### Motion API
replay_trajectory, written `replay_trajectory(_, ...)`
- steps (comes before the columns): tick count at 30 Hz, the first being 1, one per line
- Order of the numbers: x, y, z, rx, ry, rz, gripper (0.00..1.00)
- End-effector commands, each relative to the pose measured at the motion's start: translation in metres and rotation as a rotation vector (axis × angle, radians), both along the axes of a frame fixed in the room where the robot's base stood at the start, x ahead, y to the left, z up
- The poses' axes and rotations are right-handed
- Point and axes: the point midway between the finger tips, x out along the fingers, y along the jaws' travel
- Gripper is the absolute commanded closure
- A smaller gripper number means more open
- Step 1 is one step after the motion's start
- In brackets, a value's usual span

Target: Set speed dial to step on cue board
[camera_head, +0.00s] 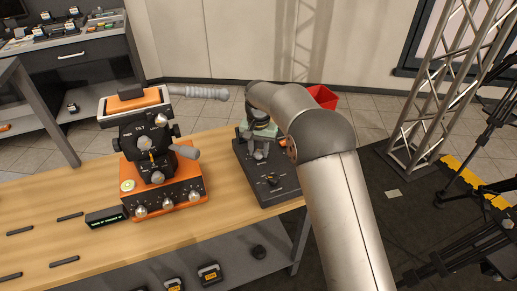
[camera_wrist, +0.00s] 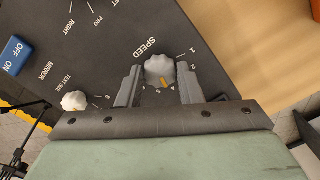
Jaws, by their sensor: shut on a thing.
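The speed dial (camera_wrist: 158,69) is a pale grey knob with a yellow mark, on a dark control panel (camera_wrist: 100,45) with the word SPEED beside it. My gripper (camera_wrist: 159,84) is shut on the dial, with one finger on each side. The yellow mark points toward the bottom of the wrist view, among numbers partly hidden by my fingers; I cannot tell the exact step. In the head view the panel (camera_head: 283,187) sits on the wooden table and my arm hides its dial. The cue board (camera_head: 106,217) is a small black display with green text too small to read surely.
A white text size knob (camera_wrist: 74,101) and a blue on/off switch (camera_wrist: 14,55) are on the panel near my gripper. An orange camera head (camera_head: 160,185) stands left of the panel. Several dark bars lie at the table's left. A red bin (camera_head: 323,96) is behind my arm.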

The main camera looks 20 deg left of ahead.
Motion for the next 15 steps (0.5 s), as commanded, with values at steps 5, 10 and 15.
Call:
replay_trajectory(5,0.0016,0.0009,0.0028,0.004,-0.007,0.001,0.90)
replay_trajectory(10,0.0014,0.0008,0.0024,0.003,-0.006,0.001,0.45)
replay_trajectory(15,0.0008,0.0003,0.0013,0.002,-0.004,0.001,0.45)
